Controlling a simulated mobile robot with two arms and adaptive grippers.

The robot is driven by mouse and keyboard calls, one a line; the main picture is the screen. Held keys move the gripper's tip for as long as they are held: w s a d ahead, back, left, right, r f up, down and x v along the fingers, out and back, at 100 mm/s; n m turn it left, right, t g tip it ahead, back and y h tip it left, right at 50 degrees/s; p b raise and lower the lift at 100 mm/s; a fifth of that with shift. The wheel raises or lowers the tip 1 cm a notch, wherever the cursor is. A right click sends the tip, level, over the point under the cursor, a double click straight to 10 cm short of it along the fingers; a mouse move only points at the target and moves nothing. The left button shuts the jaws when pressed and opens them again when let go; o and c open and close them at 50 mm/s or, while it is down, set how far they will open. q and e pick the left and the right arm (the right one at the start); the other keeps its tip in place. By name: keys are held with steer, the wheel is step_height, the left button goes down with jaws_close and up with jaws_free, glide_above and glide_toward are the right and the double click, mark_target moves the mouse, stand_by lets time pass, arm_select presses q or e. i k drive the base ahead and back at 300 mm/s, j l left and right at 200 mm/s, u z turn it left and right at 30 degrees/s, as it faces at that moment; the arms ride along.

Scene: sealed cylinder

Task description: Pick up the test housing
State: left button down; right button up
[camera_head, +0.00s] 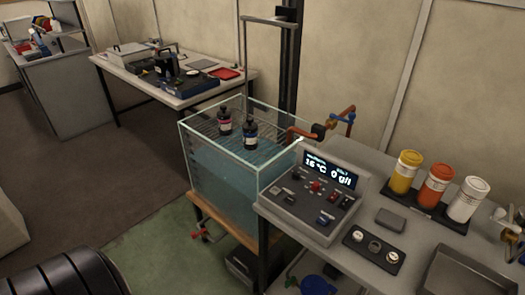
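I cannot tell for sure which thing is the test housing. A dark upright object (166,63) stands among equipment on the far table, too small to make out clearly. Two dark bottles with labels, one red-labelled (224,121) and one blue-labelled (250,135), stand at the top of the glass water tank (222,170). Neither of my grippers can be made out in the head view.
A control box (315,190) with a lit display sits on the right bench, beside yellow (405,172), orange (436,185) and white (467,199) jars. A grey tray (462,272) is at the front right. The far table (185,101) also holds a red tray (224,73). Brown floor at left is open.

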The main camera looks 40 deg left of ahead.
mark_target(224, 116)
steer(key=u, duration=1.45)
